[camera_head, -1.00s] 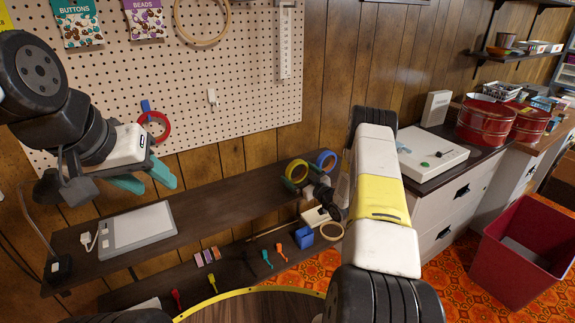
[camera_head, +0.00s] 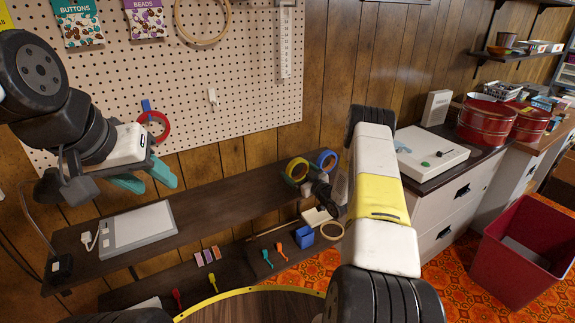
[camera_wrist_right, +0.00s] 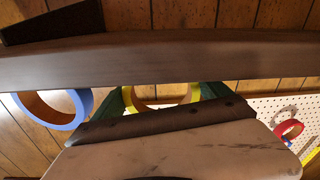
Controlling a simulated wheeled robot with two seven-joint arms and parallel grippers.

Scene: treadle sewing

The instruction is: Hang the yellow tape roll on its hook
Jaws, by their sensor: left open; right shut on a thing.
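The yellow tape roll (camera_head: 297,170) is upright at the right end of the long dark shelf. My right gripper (camera_head: 308,183) is shut on it; in the head view my own wrist partly hides the fingers. In the right wrist view the yellow roll (camera_wrist_right: 190,97) shows between the two green fingers (camera_wrist_right: 163,95), partly cut off by the shelf edge. I cannot tell whether it touches the shelf. A small white hook (camera_head: 212,97) on the pegboard (camera_head: 240,60) is bare. My left gripper (camera_head: 142,180) is open and empty in front of the pegboard's lower left.
A blue tape roll (camera_head: 327,160) stands just right of the yellow one. A red tape roll (camera_head: 153,128) hangs on a blue hook. A white tablet (camera_head: 138,228) lies on the dark shelf (camera_head: 225,195); the shelf's middle is clear. Small tools lie on a lower shelf.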

